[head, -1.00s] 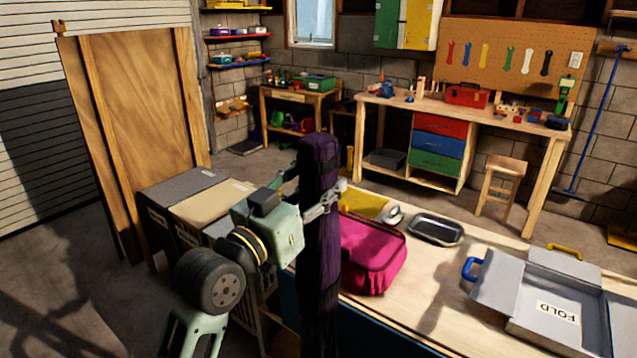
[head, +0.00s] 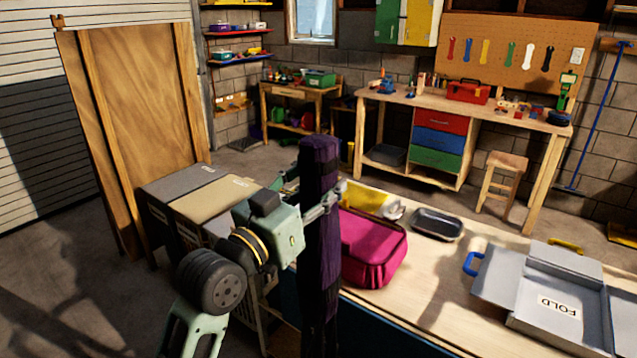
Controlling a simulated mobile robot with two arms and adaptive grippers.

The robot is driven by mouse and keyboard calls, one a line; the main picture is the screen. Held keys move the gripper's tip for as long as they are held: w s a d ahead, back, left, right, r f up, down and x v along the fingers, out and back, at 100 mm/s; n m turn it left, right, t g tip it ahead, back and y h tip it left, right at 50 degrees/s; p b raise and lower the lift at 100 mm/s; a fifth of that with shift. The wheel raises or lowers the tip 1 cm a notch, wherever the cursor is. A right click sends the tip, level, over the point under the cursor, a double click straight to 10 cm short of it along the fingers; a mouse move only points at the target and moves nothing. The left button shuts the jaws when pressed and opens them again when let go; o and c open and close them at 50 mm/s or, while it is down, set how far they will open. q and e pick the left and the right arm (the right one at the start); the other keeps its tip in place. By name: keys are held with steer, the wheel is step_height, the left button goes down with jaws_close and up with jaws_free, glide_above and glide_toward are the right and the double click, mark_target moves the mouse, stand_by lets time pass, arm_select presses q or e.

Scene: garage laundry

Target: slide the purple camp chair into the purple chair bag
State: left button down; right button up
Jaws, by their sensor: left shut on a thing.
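A long, narrow purple bundle (head: 320,240), which looks like the folded camp chair, stands upright in the middle of the head view. Its top end is rounded and its lower part runs down in front of the bench's near edge into dark shadow. My left gripper (head: 319,203) is shut on the upper part of the camp chair from the left. I cannot make out the purple chair bag as a separate thing; the bundle's bottom end is not clear. My right gripper is not in view.
Right of the bundle, a wooden bench (head: 440,290) holds a pink bag (head: 372,250), a dark tray (head: 437,224) and an open grey box (head: 545,300). Cardboard boxes (head: 215,205) stand behind my left arm. A stool (head: 500,180) and workbench (head: 470,105) are farther back.

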arm_select(q)
steer(key=shift+r, duration=0.2)
stand_by(0.5)
steer(key=shift+f+b, duration=0.9)
steer(key=shift+f, duration=0.5)
steer(key=shift+f+b, duration=0.95)
steer(key=shift+f, duration=0.65)
